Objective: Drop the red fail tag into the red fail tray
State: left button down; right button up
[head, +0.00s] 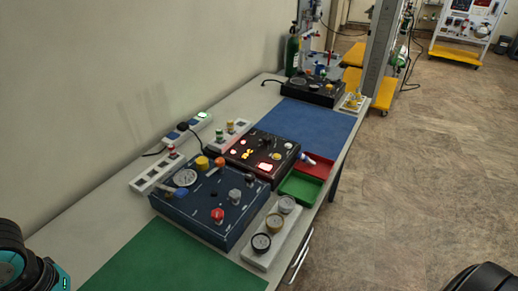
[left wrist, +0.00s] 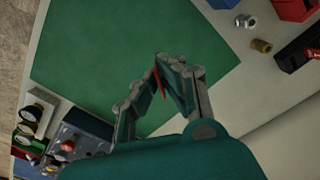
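The red fail tray (head: 318,168) lies on the bench at its right edge, behind the green tray (head: 302,187). In the left wrist view my left gripper (left wrist: 170,60) has its fingertips closed together over the green mat (left wrist: 90,60). A thin red piece, apparently the red fail tag (left wrist: 158,84), shows edge-on between the fingers; most of it is hidden. The left gripper's fingers are outside the head view.
A dark blue panel (head: 192,212) with knobs and a gauge stands before the trays, beside a white strip of round gauges (head: 275,236). A black panel with lit red lights (head: 262,150) is left of the red tray. A blue mat (head: 308,122) lies bare behind.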

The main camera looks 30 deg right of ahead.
aim_at(310, 171)
jog(key=l+z, duration=0.15)
jog(key=z, duration=0.25)
jog(key=i+l+z, duration=0.1)
jog(key=z, duration=0.35)
jog(key=i+l+z, duration=0.1)
jog(key=z, duration=0.3)
